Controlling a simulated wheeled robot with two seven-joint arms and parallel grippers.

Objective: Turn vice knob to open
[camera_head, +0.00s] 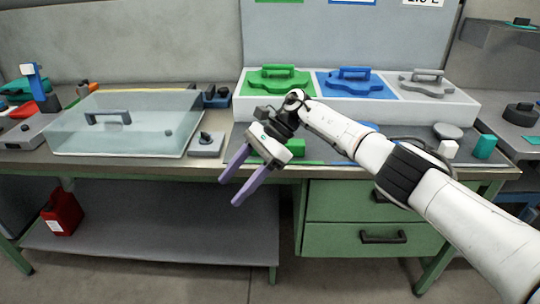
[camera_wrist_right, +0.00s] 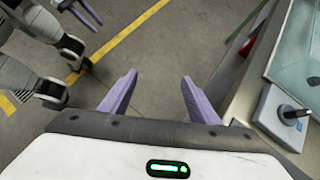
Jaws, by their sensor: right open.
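My right gripper (camera_head: 230,191) is open and empty, its two purple fingers pointing down and left in front of the bench edge. In the right wrist view its fingers (camera_wrist_right: 158,78) stand apart with only floor between them. A small grey box with a black knob or lever (camera_head: 206,143) sits on the bench, behind and left of the fingers. It also shows at the right of the wrist view (camera_wrist_right: 290,112), apart from the fingers. I cannot make out a vice for certain. My left gripper (camera_wrist_right: 82,12) shows partly at the wrist view's top left, its jaw state unclear.
A clear lidded box (camera_head: 125,125) stands left of the knob box. A dark blue device (camera_head: 217,97) is behind it. A white holder (camera_head: 440,108) with green, blue and grey handled lids stands at the back right. A red canister (camera_head: 62,212) is on the lower shelf.

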